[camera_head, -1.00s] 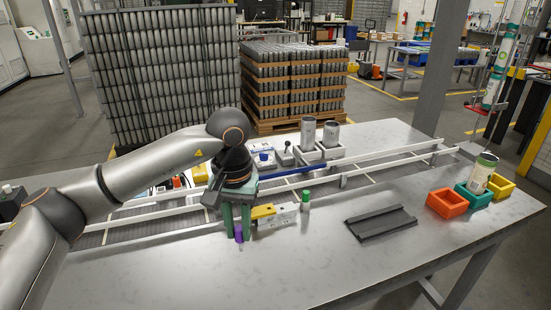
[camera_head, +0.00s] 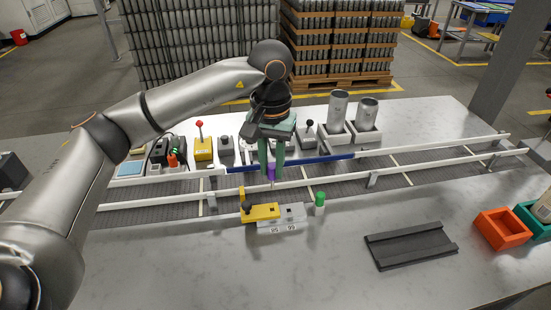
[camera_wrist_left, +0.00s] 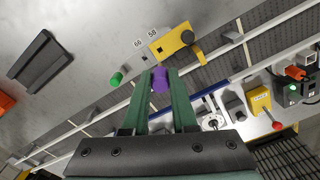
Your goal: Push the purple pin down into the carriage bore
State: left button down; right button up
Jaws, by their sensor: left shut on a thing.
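My left gripper (camera_head: 271,170) is shut on the purple pin (camera_head: 271,174), which hangs upright below the fingertips. In the left wrist view the purple pin (camera_wrist_left: 160,82) sits between the green fingers. The yellow carriage (camera_head: 260,212) sits on a pale numbered base (camera_head: 292,216) on the table. In the head view the pin appears above and slightly right of the carriage, apart from it. The carriage also shows in the left wrist view (camera_wrist_left: 170,42), beyond the fingertips. I cannot make out the bore clearly. My right gripper is not in view.
A dark tray (camera_head: 410,246) and an orange bin (camera_head: 502,229) lie to the right.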

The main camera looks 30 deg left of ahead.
aim_at(271, 180)
pick_arm(q)
jog(key=shift+s, duration=0.1)
jog(key=shift+s, duration=0.1)
jog(key=shift+f+b, duration=0.2)
jog(key=shift+b, duration=0.15)
jog(key=shift+f+b, duration=2.15)
jog(key=shift+f, duration=0.55)
jog(key=shift+b, duration=0.3)
jog(key=shift+f+b, duration=1.9)
jog(key=shift+f, duration=0.35)
jog(key=c, duration=0.6)
grip_release()
